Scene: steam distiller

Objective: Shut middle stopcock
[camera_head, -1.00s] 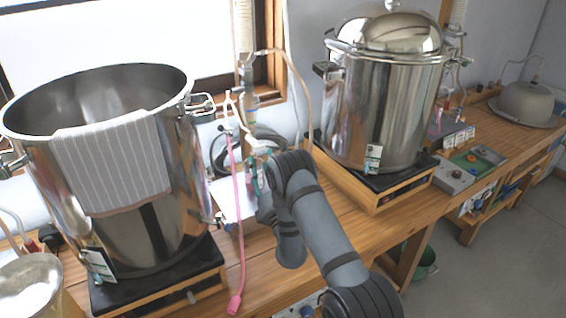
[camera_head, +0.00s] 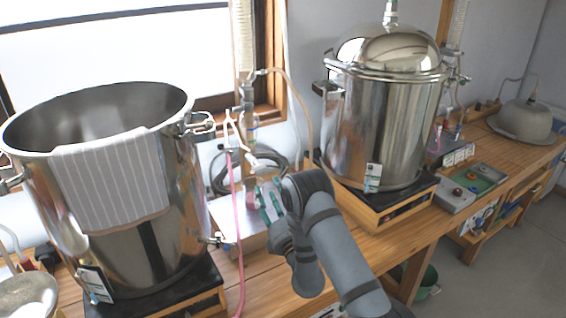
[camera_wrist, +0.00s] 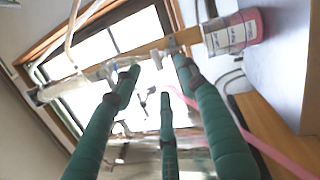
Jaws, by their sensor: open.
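My gripper (camera_head: 266,197) is open, with green fingers, in front of the small glass-and-tube assembly (camera_head: 247,120) between the two pots. In the wrist view my gripper (camera_wrist: 157,74) shows three fingers spread apart, with nothing seen held between them. A whitish fitting (camera_wrist: 155,58), possibly a stopcock, shows between the two upper fingertips, against a wooden upright (camera_wrist: 142,52). I cannot tell whether a finger touches it. In the head view, white fittings (camera_head: 252,160) sit just above my gripper. Which one is the middle stopcock, and its handle position, are too small to tell.
A large open steel pot (camera_head: 185,215) with a striped cloth (camera_head: 110,180) stands left. A lidded steel pot (camera_head: 385,130) stands right. A pink hose (camera_head: 239,225) hangs left of my gripper. A bottle with pink contents (camera_wrist: 247,25) is near the right finger in the wrist view.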

